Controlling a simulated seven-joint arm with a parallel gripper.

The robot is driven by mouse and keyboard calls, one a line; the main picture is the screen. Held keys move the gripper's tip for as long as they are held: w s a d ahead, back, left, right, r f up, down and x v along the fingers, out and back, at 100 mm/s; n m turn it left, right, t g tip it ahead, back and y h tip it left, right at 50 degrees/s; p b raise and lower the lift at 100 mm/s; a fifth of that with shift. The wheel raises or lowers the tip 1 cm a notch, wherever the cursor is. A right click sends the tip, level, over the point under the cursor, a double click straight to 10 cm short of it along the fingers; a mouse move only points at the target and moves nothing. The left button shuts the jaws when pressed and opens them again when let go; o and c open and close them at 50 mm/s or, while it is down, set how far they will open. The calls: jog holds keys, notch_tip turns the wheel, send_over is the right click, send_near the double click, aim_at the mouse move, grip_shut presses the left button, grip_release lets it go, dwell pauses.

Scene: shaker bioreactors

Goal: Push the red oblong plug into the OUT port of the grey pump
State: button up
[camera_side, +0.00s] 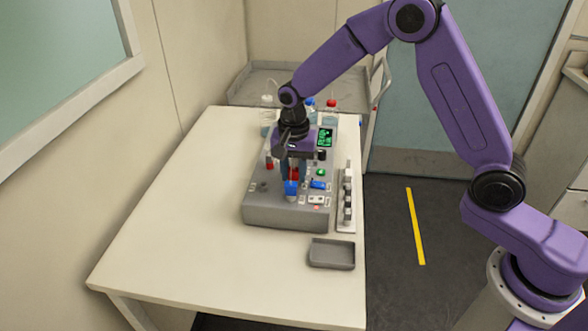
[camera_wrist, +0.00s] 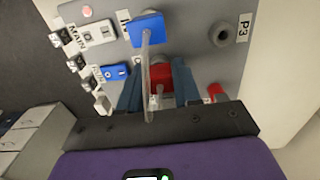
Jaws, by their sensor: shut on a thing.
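The red oblong plug (camera_wrist: 157,75) is between the two blue-grey fingers of my gripper (camera_wrist: 158,88) in the wrist view. My gripper (camera_side: 294,172) is shut on it, pointing down over the grey pump (camera_side: 262,214) in the side view, where the plug (camera_side: 294,174) shows as a small red patch. A clear tube runs in front of the plug in the wrist view. I cannot read an OUT label; the port under the plug is hidden, and I cannot tell whether the plug touches the panel.
A blue plug (camera_wrist: 148,28) with the clear tube stands close beside the red plug. A bare round port marked P3 (camera_wrist: 222,33) is right of it. Another red piece (camera_side: 270,163) is on the pump's left. Switches, a valve strip (camera_side: 347,205) and a grey tray (camera_side: 331,264) are nearby. The table's left is clear.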

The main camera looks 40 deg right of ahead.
aim_at(294, 169)
jog(key=shift+f, duration=0.1)
jog(key=o, duration=1.1)
jog(key=shift+o, duration=0.2)
notch_tip(294, 169, up, 18)
jog(key=f, duration=0.1)
jog(key=s+d+f+n, duration=0.2)
jog(key=s+n, duration=0.5)
jog(key=s, duration=0.4)
jog(key=s+d+f+n, duration=0.2)
jog(key=s+d+n, duration=0.2)
jog(key=s+n, duration=0.3)
jog(key=s+d+f+n, duration=0.2)
jog(key=s+n, duration=0.5)
jog(key=s, duration=0.8)
jog(key=shift+s+d+f+n, duration=0.2)
jog(key=shift+s+d+n, duration=0.15)
jog(key=shift+d, duration=0.35)
